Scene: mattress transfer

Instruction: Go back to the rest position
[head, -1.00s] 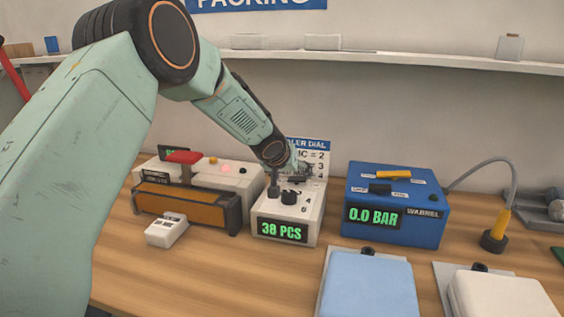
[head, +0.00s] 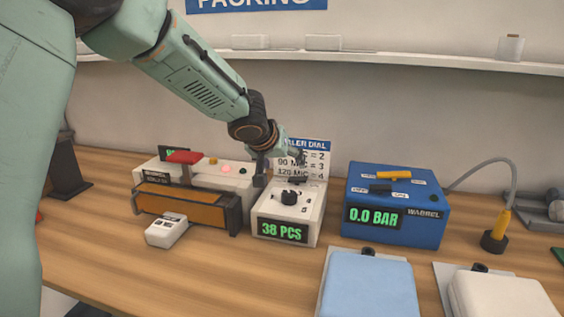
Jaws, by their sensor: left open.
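My left arm comes in from the left and crosses over the back of the table. My left gripper (head: 279,183) is open and empty, just above and behind the white counter box (head: 286,215) with a black dial and a green "38 PCS" display. One finger is at the box's left rear side, the other near the dial sign. I cannot tell whether it touches anything. My right gripper does not show.
A sealer (head: 185,208) with a red handle stands left of the box, a small white box (head: 166,231) before it. A blue pump unit (head: 425,231) reading "0.0 BAR" stands right. A blue mattress (head: 370,287) and a white one (head: 505,298) lie in front. A shelf (head: 400,64) runs along the wall.

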